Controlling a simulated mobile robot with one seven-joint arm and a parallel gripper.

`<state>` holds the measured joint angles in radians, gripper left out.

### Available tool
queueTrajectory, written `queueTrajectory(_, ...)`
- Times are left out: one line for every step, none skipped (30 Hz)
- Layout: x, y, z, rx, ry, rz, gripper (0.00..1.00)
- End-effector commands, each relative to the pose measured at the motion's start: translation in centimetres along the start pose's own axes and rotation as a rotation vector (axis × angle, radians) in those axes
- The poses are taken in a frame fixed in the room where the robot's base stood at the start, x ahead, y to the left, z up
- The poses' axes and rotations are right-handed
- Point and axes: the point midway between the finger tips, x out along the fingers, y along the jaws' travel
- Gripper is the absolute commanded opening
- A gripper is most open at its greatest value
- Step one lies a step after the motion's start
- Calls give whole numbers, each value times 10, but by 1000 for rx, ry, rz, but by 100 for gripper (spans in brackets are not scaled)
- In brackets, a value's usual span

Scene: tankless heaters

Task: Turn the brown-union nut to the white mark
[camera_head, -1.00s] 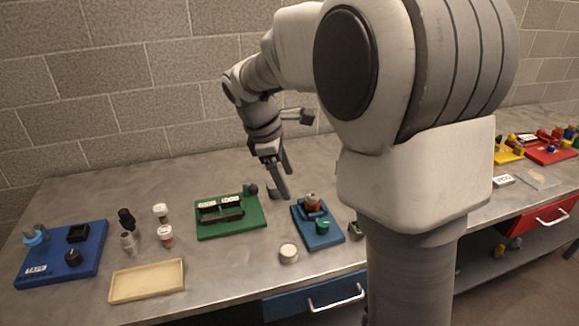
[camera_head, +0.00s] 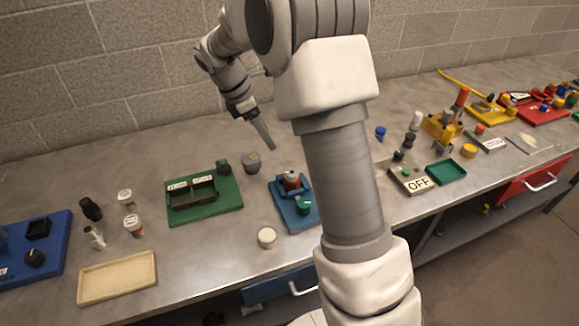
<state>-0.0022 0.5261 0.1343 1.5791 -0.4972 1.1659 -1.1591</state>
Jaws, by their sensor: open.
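A small brown-red fitting (camera_head: 291,180), which looks like the brown union, sits in a blue cradle on a blue board (camera_head: 281,211) near the middle of the bench. A green knob-like part (camera_head: 303,205) is in front of it. I cannot make out a white mark or the nut's edges at this size. My gripper (camera_head: 267,136) is open and empty, above the bench, behind and to the left of the brown fitting and apart from it. Its fingers point down and right, and one nearly hides the other.
A green board (camera_head: 225,203) with a black holder stands left of the blue board. A round grey part (camera_head: 251,163) lies behind, and a white-topped round part (camera_head: 267,237) in front. My arm covers the bench right of the blue board. An OFF sign (camera_head: 420,184) stands farther right.

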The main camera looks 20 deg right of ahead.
Motion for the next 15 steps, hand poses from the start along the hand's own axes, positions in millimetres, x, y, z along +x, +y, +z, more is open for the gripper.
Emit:
queueTrajectory(10,-1,0,0,-1,-5,77)
queueTrajectory(16,-2,0,0,-1,-6,77)
queueTrajectory(24,-1,0,0,0,-5,77)
queueTrajectory(30,-1,0,0,0,-6,77)
queueTrajectory(37,-1,0,-1,0,-6,77)
queueTrajectory(46,-2,0,-1,0,-7,77)
queueTrajectory(52,-2,0,-1,0,-5,77)
queueTrajectory(59,-1,0,0,-1,-6,77)
queueTrajectory(68,-2,0,0,-1,-6,77)
queueTrajectory(74,-2,0,1,0,-6,77)
queueTrajectory(81,-2,0,1,0,-6,77)
queueTrajectory(90,-1,0,1,0,-6,77)
queueTrajectory(96,-2,0,0,0,-6,77)
queueTrajectory(103,-2,0,0,0,-5,77)
queueTrajectory(111,-2,0,-1,0,-6,77)
